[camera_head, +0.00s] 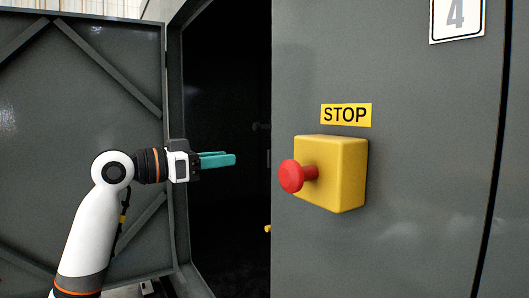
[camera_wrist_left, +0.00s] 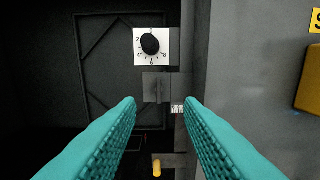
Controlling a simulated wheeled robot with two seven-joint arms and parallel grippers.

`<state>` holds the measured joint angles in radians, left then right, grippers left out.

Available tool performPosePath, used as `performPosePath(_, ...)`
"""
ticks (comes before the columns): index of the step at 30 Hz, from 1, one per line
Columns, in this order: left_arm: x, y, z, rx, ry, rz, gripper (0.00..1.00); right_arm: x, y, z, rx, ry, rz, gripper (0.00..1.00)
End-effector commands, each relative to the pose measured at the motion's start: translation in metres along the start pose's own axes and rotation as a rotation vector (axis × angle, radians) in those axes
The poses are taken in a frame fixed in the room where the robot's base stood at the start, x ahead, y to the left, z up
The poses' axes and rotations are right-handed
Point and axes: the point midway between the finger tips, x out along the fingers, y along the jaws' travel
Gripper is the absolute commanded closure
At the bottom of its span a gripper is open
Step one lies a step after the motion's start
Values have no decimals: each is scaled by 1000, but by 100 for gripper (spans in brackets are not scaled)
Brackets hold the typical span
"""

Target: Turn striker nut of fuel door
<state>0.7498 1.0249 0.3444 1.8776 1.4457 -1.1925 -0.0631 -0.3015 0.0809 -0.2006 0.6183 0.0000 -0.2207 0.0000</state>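My left gripper (camera_head: 236,160) reaches from the left towards the dark opening beside the yellow stop box. In the left wrist view its teal fingers (camera_wrist_left: 161,101) are spread apart with nothing between them. Beyond the fingertips is a grey plate (camera_wrist_left: 170,83) with a small upright lever-like part (camera_wrist_left: 158,90). Above it is a white dial plate with a black knob (camera_wrist_left: 150,44) and numbers. A yellow peg-like part (camera_wrist_left: 156,168) sits lower down. I cannot tell which part is the striker nut. My right gripper is not in view.
A yellow box with a red stop button (camera_head: 292,176) juts from the grey panel (camera_head: 420,180) on the right, under a STOP label (camera_head: 346,114). An open grey door (camera_head: 80,130) stands at the left behind my arm. The opening between is dark.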

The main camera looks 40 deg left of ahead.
Motion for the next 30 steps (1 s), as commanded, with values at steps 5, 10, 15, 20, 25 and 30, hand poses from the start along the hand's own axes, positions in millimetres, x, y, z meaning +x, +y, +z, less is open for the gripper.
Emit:
performPosePath(5, 30, 0, 5, -6, -1, -4, 66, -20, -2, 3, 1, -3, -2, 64)
performPosePath(10, 66, 0, 5, -7, -1, -3, 66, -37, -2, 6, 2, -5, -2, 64)
performPosePath(15, 95, 0, 3, -6, 0, -2, 66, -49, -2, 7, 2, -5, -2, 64)
performPosePath(20, 110, 1, 1, -7, 0, 0, 66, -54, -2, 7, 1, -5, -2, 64)
performPosePath(25, 115, 1, -1, -5, 0, 0, 66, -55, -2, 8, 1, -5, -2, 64)
performPosePath(30, 114, 1, -1, -5, 0, 0, 66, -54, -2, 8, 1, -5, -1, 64)
